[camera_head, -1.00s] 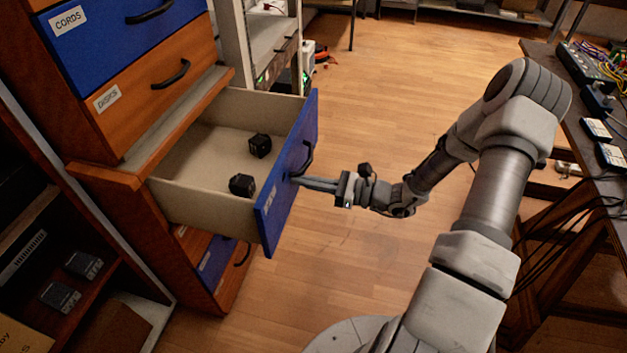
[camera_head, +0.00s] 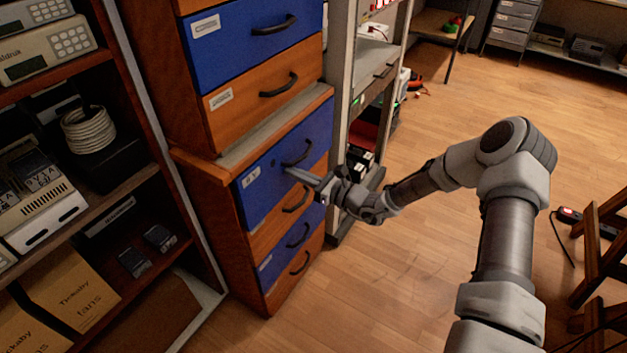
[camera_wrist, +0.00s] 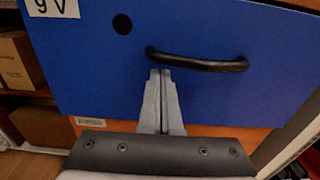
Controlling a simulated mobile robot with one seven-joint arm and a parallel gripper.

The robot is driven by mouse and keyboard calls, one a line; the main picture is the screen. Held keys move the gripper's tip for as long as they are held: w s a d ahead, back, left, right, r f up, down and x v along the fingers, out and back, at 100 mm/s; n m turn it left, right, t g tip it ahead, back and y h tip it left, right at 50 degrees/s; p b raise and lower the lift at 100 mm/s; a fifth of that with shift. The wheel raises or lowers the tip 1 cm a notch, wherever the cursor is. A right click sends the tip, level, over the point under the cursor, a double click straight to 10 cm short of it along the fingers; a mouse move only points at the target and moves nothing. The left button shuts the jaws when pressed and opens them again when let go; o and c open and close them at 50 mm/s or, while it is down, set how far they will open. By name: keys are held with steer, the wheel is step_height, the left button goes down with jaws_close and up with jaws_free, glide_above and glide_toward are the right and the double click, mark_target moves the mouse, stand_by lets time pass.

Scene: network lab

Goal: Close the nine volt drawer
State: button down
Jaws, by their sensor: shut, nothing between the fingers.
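The nine volt drawer (camera_head: 270,185) has a blue front with a white "9 V" label and a dark curved handle (camera_head: 297,153). In the head view its front stands about flush with the cabinet, with no drawer interior visible. The wrist view shows the same blue front (camera_wrist: 90,75), the 9 V label (camera_wrist: 52,8), a dark round spot and the handle (camera_wrist: 197,62). My gripper (camera_head: 292,172) is shut and empty. Its fingertips (camera_wrist: 160,72) are at the blue front, just below the left part of the handle; I cannot tell whether they touch.
Drawers above (camera_head: 255,45) and lower drawers (camera_head: 285,250) look shut. An open shelf with devices and boxes (camera_head: 65,290) stands at left. A metal rack (camera_head: 370,90) stands right behind the cabinet.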

steer(key=shift+x, duration=0.9)
steer(key=shift+a+r, duration=0.1)
steer(key=shift+r, duration=0.15)
